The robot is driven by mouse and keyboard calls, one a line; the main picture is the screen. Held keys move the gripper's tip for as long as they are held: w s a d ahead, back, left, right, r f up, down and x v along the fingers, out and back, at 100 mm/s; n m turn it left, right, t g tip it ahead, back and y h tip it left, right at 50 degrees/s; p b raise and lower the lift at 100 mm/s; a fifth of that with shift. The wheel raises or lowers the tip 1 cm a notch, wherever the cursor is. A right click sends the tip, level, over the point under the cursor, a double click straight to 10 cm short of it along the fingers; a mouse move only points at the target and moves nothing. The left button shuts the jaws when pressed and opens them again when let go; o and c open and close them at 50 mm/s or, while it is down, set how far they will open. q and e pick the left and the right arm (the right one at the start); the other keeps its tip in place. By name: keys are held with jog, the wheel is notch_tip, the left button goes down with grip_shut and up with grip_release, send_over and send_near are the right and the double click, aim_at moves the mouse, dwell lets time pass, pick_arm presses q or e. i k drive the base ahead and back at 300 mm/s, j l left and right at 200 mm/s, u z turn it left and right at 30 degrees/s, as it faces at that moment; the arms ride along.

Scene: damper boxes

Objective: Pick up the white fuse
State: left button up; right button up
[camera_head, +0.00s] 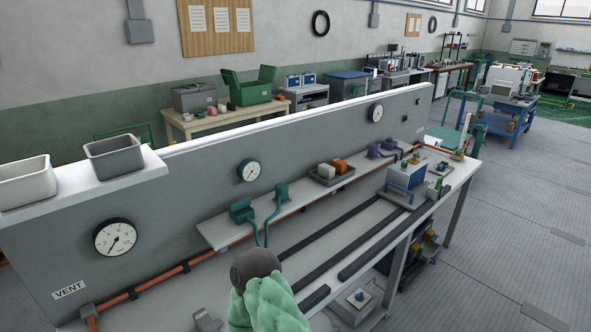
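A small whitish block (326,171), the only thing here that looks like the white fuse, lies in a shallow grey tray (334,179). The tray rests on the light ledge along the grey panel. An orange block (340,165) lies close beside it on the right in the same tray. No fingers of either of my grippers show in the head view. A lumpy green shape (264,304) with a dark round end rises from the bottom edge. I cannot tell whether it is part of me.
Teal fittings (242,211) stand on the ledge left of the tray, and purple fittings (374,151) stand right of it. Dark rails (335,232) cross the bench in front. A blue-framed unit (405,176) stands at the bench's right. Two bins (112,156) (25,183) sit atop the panel.

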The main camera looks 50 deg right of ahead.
aim_at(328, 172)
jog(key=l+u, duration=0.15)
jog(key=l, duration=0.25)
jog(key=k+l+u, duration=0.1)
jog(key=l, duration=0.25)
jog(key=k+l+u, duration=0.15)
jog(key=l, duration=0.25)
jog(key=k+l+u, duration=0.1)
jog(key=l, duration=0.25)
jog(key=k+l+u, duration=0.15)
jog(key=l, duration=0.2)
jog(key=k+l+u, duration=0.1)
jog(key=l, duration=0.25)
